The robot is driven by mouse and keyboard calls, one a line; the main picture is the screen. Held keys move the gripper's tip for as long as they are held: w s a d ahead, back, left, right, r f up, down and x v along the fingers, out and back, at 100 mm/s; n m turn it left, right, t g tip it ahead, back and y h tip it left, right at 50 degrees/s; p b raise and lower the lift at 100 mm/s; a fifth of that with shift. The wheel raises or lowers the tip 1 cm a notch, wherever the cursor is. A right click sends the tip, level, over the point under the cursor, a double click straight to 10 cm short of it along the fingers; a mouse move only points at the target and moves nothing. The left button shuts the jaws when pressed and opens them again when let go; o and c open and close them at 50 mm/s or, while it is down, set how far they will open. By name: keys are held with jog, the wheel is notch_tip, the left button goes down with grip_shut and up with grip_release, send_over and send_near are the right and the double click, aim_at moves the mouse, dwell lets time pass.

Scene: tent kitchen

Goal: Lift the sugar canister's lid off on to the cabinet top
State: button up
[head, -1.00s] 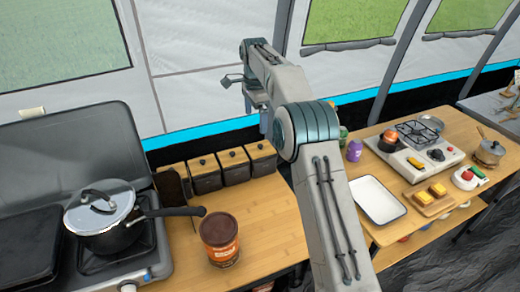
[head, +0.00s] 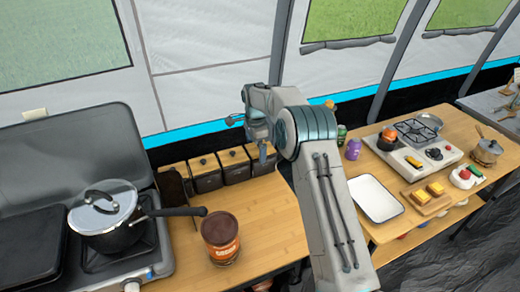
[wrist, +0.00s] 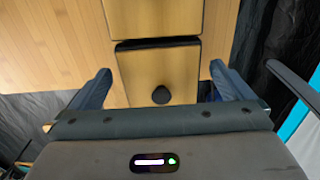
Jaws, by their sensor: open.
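Several dark canisters with light wooden lids and small dark knobs stand in a row along the back of the wooden cabinet top (head: 270,220). No label is readable, so I cannot tell which one holds sugar. My gripper (head: 256,140) is above the right end of the row, partly covering the rightmost canister. In the wrist view my gripper (wrist: 162,80) is open and empty, its fingers on either side of a square wooden lid (wrist: 140,72) with a dark round knob (wrist: 160,95). The lid sits in line with the row. The gap in height is hard to judge.
A brown tub (head: 221,240) stands at the cabinet's front. A lidded pot (head: 105,225) on the stove (head: 150,262) points its handle over the cabinet top. Bare wood lies right of the tub. A white tray (head: 375,198) is on the table at right.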

jog(key=shift+f, duration=0.15)
jog(key=shift+c, duration=0.3)
jog(key=c, duration=0.9)
